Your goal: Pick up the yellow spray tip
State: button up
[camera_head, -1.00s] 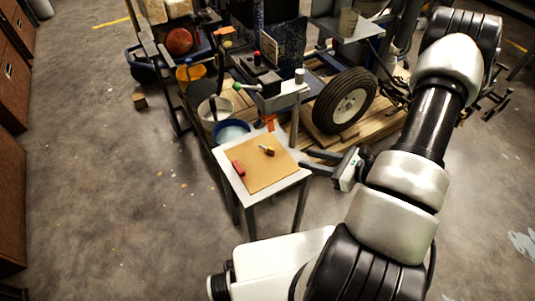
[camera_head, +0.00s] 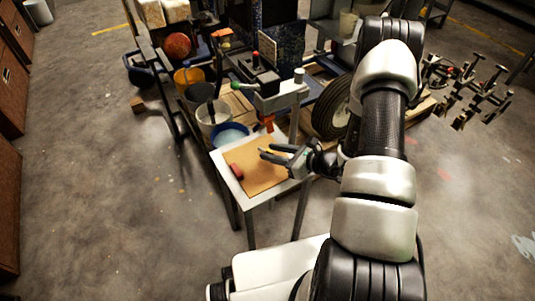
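A small white table (camera_head: 231,184) with a tan board (camera_head: 262,182) on it stands in front of the machine. A small red block (camera_head: 237,171) lies near the board's left edge. My gripper (camera_head: 266,152) reaches in from the right over the board's far part, fingers pointing left and apart. The small item with a pale end that lay there is mostly hidden by the fingers; I cannot tell whether they touch it. I cannot clearly make out a yellow spray tip.
Behind the table are a blue-rimmed bucket (camera_head: 230,133), a white bucket (camera_head: 211,118) and a yellow bucket (camera_head: 189,75).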

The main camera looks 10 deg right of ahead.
jog(key=x, duration=0.2)
jog(key=shift+w+a+f, duration=0.1)
jog(key=shift+w+a, duration=0.05)
jog(key=shift+a, duration=0.05)
grip_shut()
